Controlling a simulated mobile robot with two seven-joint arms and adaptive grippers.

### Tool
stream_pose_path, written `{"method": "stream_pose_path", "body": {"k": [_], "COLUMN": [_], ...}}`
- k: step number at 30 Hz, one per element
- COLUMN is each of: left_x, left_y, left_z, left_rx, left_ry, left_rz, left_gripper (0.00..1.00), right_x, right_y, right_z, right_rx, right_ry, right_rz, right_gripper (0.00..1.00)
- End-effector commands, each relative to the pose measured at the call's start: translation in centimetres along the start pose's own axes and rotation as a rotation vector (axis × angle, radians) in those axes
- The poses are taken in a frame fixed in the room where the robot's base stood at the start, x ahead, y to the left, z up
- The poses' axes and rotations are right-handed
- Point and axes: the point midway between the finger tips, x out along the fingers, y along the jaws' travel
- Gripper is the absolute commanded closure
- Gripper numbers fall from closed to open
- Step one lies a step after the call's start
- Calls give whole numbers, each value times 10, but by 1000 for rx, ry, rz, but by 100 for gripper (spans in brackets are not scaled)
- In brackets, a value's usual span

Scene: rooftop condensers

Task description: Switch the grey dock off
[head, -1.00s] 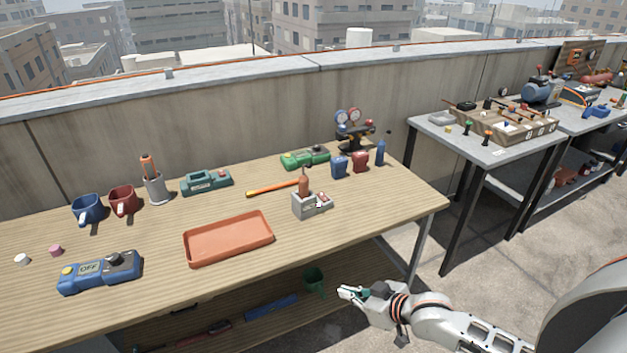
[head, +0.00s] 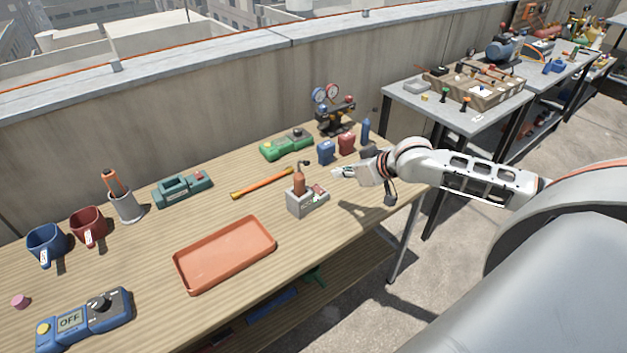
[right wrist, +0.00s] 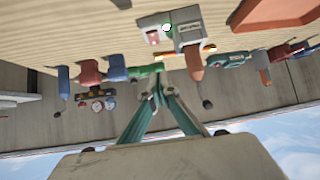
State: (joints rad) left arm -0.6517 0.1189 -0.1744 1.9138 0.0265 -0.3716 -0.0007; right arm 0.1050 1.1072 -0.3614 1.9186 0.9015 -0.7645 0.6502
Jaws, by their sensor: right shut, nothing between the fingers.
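The grey dock (head: 300,208) stands on the wooden workbench, right of the orange tray. A tool with an orange-brown grip (head: 299,184) stands upright in it. A red switch (head: 319,190) is on its right part. In the right wrist view the dock (right wrist: 187,14) appears upside down at the top, with a lit green-white lamp (right wrist: 166,27) beside the red switch (right wrist: 153,37). My right gripper (head: 337,172) is shut and empty, above the bench just right of and behind the dock, apart from it. It also shows in the right wrist view (right wrist: 158,88). My left gripper is not in view.
The orange tray (head: 226,254) lies left of the dock. Behind are an orange-handled rod (head: 262,183), a green device (head: 286,145), blue (head: 326,153) and red (head: 347,145) containers, and a gauge set (head: 334,108). A blue meter (head: 84,320) reads OFF at the front left.

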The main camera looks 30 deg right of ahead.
Motion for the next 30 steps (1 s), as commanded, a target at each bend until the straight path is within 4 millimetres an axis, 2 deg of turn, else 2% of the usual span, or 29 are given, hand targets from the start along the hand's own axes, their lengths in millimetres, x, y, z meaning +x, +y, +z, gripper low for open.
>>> {"method": "stream_pose_path", "body": {"k": [9,14,30], "left_x": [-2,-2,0], "left_y": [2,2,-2], "left_z": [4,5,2], "left_rx": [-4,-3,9], "left_ry": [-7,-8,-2], "left_rz": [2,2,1], "left_gripper": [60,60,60], "right_x": [1,10,106], "right_y": [0,0,0], "right_z": [0,0,3], "right_rx": [1,5,3], "right_ry": [0,2,-1], "right_rz": [0,0,0], "right_gripper": [100,100,100]}}
